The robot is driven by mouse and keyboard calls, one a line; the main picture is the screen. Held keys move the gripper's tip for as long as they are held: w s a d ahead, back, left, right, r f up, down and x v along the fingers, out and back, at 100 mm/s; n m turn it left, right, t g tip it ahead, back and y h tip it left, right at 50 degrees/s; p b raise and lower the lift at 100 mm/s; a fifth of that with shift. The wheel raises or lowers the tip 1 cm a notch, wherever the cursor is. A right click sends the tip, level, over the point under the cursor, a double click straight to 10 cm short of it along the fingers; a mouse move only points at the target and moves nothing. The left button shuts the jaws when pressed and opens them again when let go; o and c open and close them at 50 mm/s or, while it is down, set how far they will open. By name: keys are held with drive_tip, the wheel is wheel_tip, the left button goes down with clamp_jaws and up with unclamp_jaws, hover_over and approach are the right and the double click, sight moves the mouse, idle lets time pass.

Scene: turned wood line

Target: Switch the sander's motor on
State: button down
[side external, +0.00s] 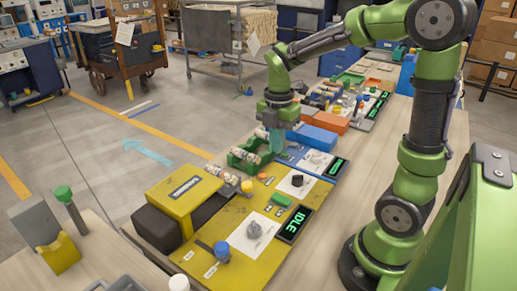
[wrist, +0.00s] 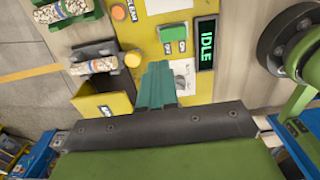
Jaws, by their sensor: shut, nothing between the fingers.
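The yellow sander station (side external: 205,262) stands in the near middle of the side view. Its display (side external: 292,224) reads IDLE, and so does the display in the wrist view (wrist: 206,42). A green switch (side external: 281,200) sits on the panel beside the display; in the wrist view the switch (wrist: 174,33) lies just left of it. I cannot tell the switch's position. My gripper (side external: 276,148) points down with its fingers shut and empty. In the wrist view the shut fingers (wrist: 157,82) are below the switch and appear apart from it.
A green tray (side external: 240,161) with a turned wood piece stands behind the station. Another turned piece (side external: 222,174) rests near the yellow box (side external: 180,190). A blue-topped lever (side external: 222,250) and a dark knob (side external: 297,180) rise from the panels. A blue station lies behind.

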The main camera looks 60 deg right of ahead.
sight(281, 199)
wheel_tip(281, 199, down, 14)
drive_tip(key=shift+f, duration=0.1)
idle(0.7)
drive_tip(key=shift+w+f+g, duration=0.1)
drive_tip(key=shift+f+g, duration=0.1)
drive_tip(key=shift+g, duration=0.1)
drive_tip(key=shift+r, duration=0.2)
drive_tip(key=shift+r, duration=0.65)
drive_tip(key=shift+r, duration=0.1)
